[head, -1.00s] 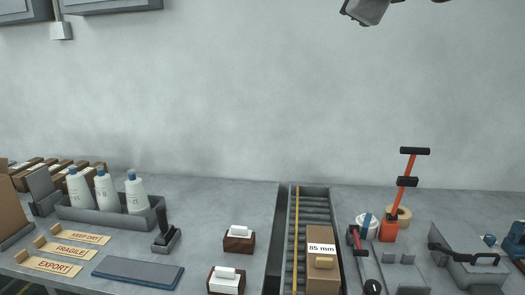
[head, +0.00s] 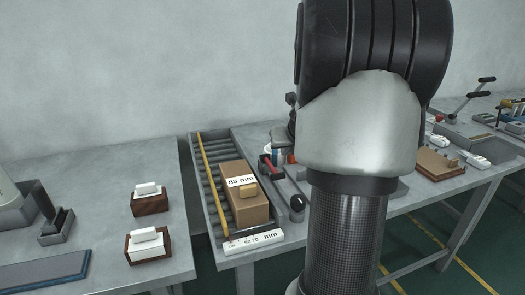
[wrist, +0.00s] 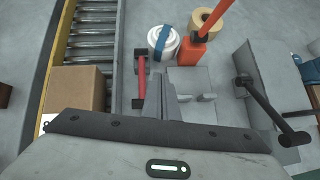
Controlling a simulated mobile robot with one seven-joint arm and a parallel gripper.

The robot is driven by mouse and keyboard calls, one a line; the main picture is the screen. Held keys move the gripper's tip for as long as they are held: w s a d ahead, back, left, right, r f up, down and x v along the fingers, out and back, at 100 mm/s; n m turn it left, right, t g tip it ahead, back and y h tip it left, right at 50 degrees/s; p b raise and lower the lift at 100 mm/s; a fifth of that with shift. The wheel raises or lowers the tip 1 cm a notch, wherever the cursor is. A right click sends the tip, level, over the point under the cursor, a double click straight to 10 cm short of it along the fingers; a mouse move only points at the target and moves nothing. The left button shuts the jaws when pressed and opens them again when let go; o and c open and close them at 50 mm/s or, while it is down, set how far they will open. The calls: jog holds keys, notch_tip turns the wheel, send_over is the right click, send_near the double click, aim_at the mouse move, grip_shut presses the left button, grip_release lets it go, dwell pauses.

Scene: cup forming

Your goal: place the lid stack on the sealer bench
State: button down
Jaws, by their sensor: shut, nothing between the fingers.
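I cannot make out a lid stack in either view, and nothing is clearly a sealer bench. My gripper (wrist: 172,88) shows in the wrist view with its grey fingers together and nothing between them. It is above a grey bench, right of a red-handled tool (wrist: 141,80). In the head view my arm covers the middle right, and its bulk hides much of the bench behind it.
A cardboard box (head: 241,205) marked 85 mm sits on a roller conveyor (head: 208,187). Two wooden blocks with white tops (head: 150,203) stand left. A white roll with a blue band (wrist: 163,44), a tan tape roll (wrist: 207,20) and an orange-red tool (wrist: 190,50) stand beyond my gripper.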

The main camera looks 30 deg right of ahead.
aim_at(276, 152)
jog(key=b+x, duration=0.2)
jog(key=x, duration=0.6)
jog(key=shift+w+f, duration=0.2)
jog(key=shift+f, duration=0.1)
jog(key=w, duration=0.1)
jog(key=w+d, duration=0.1)
jog(key=w, duration=0.1)
jog(key=shift+w+d+f, duration=0.1)
jog(key=shift+w+d, duration=0.05)
jog(key=shift+d, duration=0.05)
jog(key=shift+w+d, duration=0.25)
jog(key=shift+w, duration=0.25)
jog(key=shift+w, duration=0.15)
jog(key=w+d+p, duration=0.1)
jog(key=w+p, duration=0.3)
jog(key=w+d+p, duration=0.1)
jog(key=w+p, duration=0.1)
jog(key=shift+d, duration=0.3)
jog(key=shift+w+d, duration=0.15)
jog(key=shift+w, duration=0.15)
